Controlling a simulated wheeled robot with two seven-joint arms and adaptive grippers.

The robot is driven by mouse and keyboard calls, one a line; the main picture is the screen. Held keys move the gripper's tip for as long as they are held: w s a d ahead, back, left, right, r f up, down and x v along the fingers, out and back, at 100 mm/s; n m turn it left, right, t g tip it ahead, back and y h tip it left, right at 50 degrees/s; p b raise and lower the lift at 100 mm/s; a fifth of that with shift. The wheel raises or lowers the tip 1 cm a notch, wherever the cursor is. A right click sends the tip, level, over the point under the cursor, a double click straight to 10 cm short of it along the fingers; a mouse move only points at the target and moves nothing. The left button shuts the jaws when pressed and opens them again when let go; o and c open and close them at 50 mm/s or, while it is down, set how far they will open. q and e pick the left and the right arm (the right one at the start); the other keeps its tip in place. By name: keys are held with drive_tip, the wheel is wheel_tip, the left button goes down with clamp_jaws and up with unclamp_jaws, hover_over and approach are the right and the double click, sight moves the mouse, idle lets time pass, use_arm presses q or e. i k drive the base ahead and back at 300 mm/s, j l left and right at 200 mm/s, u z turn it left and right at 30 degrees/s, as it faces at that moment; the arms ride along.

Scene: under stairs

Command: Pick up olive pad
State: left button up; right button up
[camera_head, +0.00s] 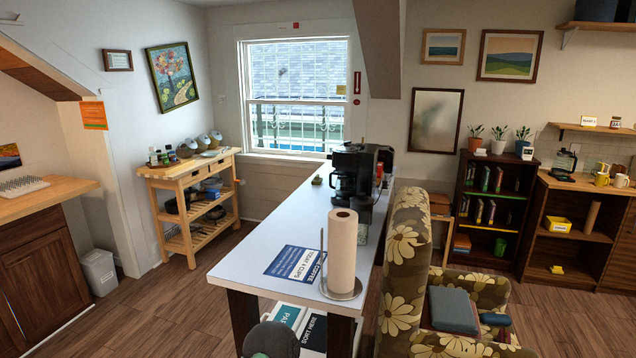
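No pad of a clear olive colour can be made out. A small olive-green item (318,180) lies on the far left part of the long white counter (290,225); it is too small to tell its shape. A grey-blue flat pad or cushion (452,309) rests on the seat of the floral armchair (405,265) at the lower right. Neither gripper can be made out in the head view. Nothing is seen touching the green item.
A paper towel roll (342,250) on a stand, a blue-and-white sign (295,263) and a black coffee machine (352,172) stand or lie on the counter. A wooden cart (190,172) is at the left. Wood floor (180,300) is clear left of the counter.

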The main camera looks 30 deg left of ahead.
sight(317, 180)
drive_tip(key=u, duration=1.3)
drive_tip(key=i+j+u, duration=0.35)
drive_tip(key=i+u, duration=0.75)
drive_tip(key=i, duration=0.2)
drive_tip(key=i+j, duration=0.2)
drive_tip(key=i, duration=0.7)
drive_tip(key=i+j+u, duration=0.1)
drive_tip(key=i, duration=0.85)
drive_tip(key=i+l+z, duration=0.25)
drive_tip(key=i+z, duration=0.6)
drive_tip(key=i, duration=0.25)
drive_tip(key=i+j+z, duration=0.1)
drive_tip(key=i+z, duration=0.35)
drive_tip(key=i+j+z, duration=0.4)
drive_tip(key=i, duration=0.2)
drive_tip(key=i+l, duration=0.05)
